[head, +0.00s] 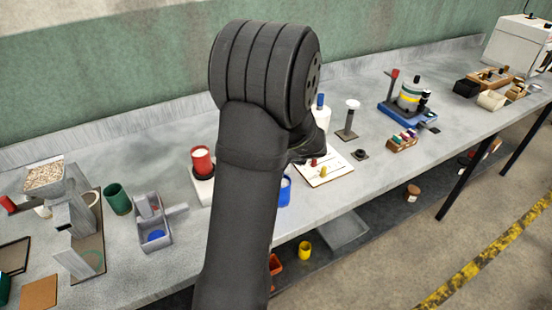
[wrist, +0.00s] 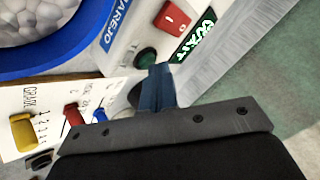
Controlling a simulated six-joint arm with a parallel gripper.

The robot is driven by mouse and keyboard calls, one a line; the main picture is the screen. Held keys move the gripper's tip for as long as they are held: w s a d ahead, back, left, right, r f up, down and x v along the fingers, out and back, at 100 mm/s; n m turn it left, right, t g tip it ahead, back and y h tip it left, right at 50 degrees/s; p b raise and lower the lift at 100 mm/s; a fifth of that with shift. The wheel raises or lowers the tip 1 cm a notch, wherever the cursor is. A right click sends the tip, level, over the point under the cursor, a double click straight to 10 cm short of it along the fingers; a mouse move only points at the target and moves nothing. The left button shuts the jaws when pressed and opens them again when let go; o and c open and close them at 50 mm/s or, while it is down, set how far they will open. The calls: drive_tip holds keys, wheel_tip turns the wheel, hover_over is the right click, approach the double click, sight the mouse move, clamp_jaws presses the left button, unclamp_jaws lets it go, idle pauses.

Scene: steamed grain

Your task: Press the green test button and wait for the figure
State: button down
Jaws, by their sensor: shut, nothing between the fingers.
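The green button (wrist: 145,58) shows in the wrist view as a dark green round cap on a white panel. My gripper (wrist: 157,82) is shut and empty, with its tips just below the button in the picture. I cannot tell whether they touch it. A dark display (wrist: 194,36) with bright green characters lies right of the button; I cannot read them surely. In the head view my arm hides the button, the display and the fingertips.
A red switch (wrist: 172,17) sits above the button. Yellow (wrist: 23,132), red (wrist: 72,114) and blue (wrist: 100,116) knobs stand close to my gripper. A blue-rimmed bowl of pale grains (wrist: 45,20) is at upper left.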

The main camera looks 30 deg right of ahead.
drive_tip(key=shift+r, duration=0.85)
drive_tip(key=shift+r, duration=2.5)
wheel_tip(320, 180, up, 4)
drive_tip(key=shift+f, duration=0.1)
